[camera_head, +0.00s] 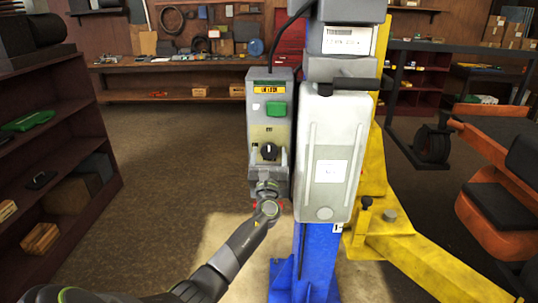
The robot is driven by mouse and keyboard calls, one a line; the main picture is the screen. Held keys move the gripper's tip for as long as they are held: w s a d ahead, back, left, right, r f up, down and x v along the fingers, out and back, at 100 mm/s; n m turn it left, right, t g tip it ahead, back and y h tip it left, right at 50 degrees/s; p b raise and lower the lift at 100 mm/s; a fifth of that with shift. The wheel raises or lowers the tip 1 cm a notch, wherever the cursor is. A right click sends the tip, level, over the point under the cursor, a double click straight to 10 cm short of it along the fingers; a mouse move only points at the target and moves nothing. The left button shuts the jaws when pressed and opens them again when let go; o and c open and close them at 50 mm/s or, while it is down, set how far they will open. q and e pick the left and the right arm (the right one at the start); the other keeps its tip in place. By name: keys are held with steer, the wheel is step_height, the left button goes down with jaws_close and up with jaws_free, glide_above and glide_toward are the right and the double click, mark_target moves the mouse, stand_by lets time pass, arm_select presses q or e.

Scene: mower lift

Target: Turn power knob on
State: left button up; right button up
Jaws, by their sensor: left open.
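The power knob (269,151) is a small black dial with a light mark, on the front of a grey control box (280,78). A green button (276,108) sits above it under a yellow label. My left arm comes in from the lower left. My left gripper (268,159) is open at the knob's height, with its fingers on either side of the knob's lower part. I cannot tell whether the fingers touch it. The lower part of the box is hidden behind my gripper. My right gripper is not in view.
The box is mounted on a lift post with a blue base (318,250). A grey tank (331,160) stands close to its right, with yellow lift arms (415,255) beyond. An orange mower (492,205) is at the right. Dark shelves (60,130) stand at the left; floor between is clear.

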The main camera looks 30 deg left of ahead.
arm_select(q)
steer(key=shift+c, duration=0.2)
steer(key=c, duration=0.9)
